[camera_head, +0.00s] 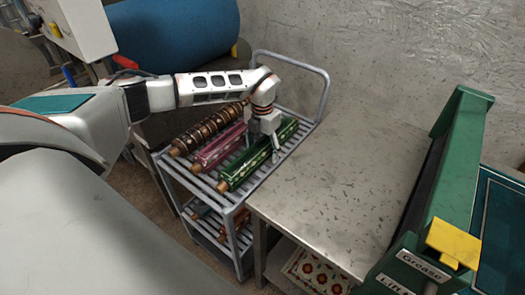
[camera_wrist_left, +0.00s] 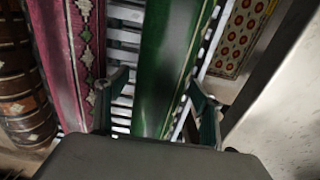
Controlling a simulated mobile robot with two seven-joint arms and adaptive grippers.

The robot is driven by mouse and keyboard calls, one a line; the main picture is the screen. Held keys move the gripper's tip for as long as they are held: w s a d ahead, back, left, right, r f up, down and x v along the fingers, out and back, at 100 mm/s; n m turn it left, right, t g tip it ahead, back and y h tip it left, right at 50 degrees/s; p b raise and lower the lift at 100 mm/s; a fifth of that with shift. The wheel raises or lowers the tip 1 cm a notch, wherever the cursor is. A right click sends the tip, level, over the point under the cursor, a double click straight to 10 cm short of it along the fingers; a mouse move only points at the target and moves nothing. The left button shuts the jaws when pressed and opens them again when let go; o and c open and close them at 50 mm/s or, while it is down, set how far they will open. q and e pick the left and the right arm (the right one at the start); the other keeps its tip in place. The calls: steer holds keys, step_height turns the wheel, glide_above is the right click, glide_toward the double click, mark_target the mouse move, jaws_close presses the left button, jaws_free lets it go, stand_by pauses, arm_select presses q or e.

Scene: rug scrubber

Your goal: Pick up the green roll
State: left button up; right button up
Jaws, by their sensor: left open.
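The green roll (camera_head: 242,172) lies on the top rack of a grey slatted cart, at the right end of a row of rolls. My left gripper (camera_head: 262,150) is over the middle of the green roll, pointing down. In the left wrist view the green roll (camera_wrist_left: 170,60) runs between the two open fingers of the gripper (camera_wrist_left: 160,105), one finger on each side. Whether the fingers touch it cannot be told. My right gripper is not in view.
A pink roll (camera_head: 218,148) lies just left of the green one, with a brown patterned roll (camera_head: 205,130) beyond it. A metal table (camera_head: 345,180) stands close on the cart's right. The cart's handle (camera_head: 325,90) rises at the back. A green machine (camera_head: 455,160) is at the far right.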

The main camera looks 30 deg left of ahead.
arm_select(q)
jaws_close()
steer(key=shift+r, duration=0.2)
